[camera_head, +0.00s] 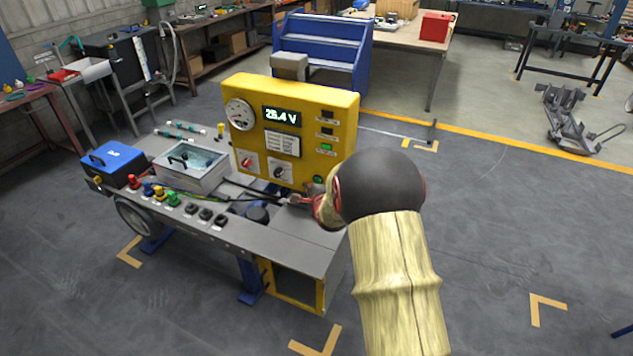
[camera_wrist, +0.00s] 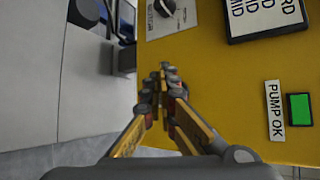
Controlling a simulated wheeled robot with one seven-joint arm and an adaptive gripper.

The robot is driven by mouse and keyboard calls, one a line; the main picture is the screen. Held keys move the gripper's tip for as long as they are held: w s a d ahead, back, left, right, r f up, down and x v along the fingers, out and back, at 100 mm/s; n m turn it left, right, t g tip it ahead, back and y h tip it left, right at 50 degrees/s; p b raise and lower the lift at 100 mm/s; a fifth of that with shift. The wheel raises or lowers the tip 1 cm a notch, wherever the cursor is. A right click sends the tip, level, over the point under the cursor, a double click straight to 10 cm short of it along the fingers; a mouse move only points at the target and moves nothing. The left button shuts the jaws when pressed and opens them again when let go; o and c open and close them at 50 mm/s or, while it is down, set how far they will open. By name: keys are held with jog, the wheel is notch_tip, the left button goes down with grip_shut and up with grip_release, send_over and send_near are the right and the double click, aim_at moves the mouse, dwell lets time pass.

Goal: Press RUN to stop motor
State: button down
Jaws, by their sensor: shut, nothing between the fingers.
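A yellow control panel (camera_head: 300,96) stands upright on the bench and fills much of the wrist view (camera_wrist: 225,100). A small round green button (camera_head: 318,180) shows low at its right edge in the head view; no RUN label is readable. In the wrist view I cannot make that button out, and the fingers cover part of the panel. My gripper (camera_head: 294,200) is shut and empty, low in front of the panel's right part. Its fingertips show together in the wrist view (camera_wrist: 166,82); I cannot tell whether they touch the panel. The display (camera_head: 282,116) reads about 26.4 V.
The panel carries a dial gauge (camera_head: 240,114), a red knob (camera_head: 247,161), a black knob (camera_head: 280,172) and a lit green PUMP OK lamp (camera_wrist: 301,109). A glass-topped box (camera_head: 192,164), a blue box (camera_head: 113,163) and coloured terminals lie left on the bench.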

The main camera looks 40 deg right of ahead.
jog(key=shift+s+a, duration=0.3)
jog(key=shift+a, duration=0.4)
jog(key=shift+s+a, duration=0.25)
jog(key=shift+a, duration=0.4)
jog(key=shift+s+a, duration=0.3)
jog(key=shift+a, duration=0.4)
jog(key=a, duration=0.1)
jog(key=s+a, duration=0.1)
jog(key=a, duration=0.1)
jog(key=s+a, duration=0.1)
jog(key=shift+a, duration=0.35)
